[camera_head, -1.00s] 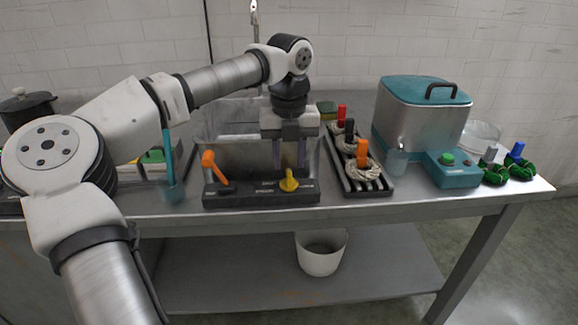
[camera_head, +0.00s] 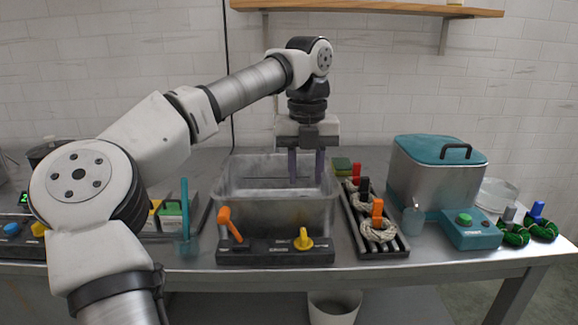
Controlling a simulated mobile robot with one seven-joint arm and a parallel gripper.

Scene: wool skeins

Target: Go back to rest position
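My gripper (camera_head: 306,168) hangs pointing down above the steel basin (camera_head: 270,215), its two purple-grey fingers apart with nothing seen between them. The fingertips are over the basin's opening near its back right. My arm reaches in from the lower left and bends down at the wrist. Cream wool skeins (camera_head: 376,230) with orange, black and red clips lie in a row on the slatted rack (camera_head: 372,250) right of the basin. Green skeins (camera_head: 515,235) with grey and blue clips lie at the table's right end. The basin's floor is partly hidden.
A control strip with an orange lever (camera_head: 230,224) and a yellow knob (camera_head: 302,240) fronts the basin. A teal-lidded steel tank (camera_head: 432,178) stands right of the rack. A glass (camera_head: 187,245) holds a teal stick. A wooden shelf (camera_head: 370,8) hangs above; a bin (camera_head: 333,308) stands below.

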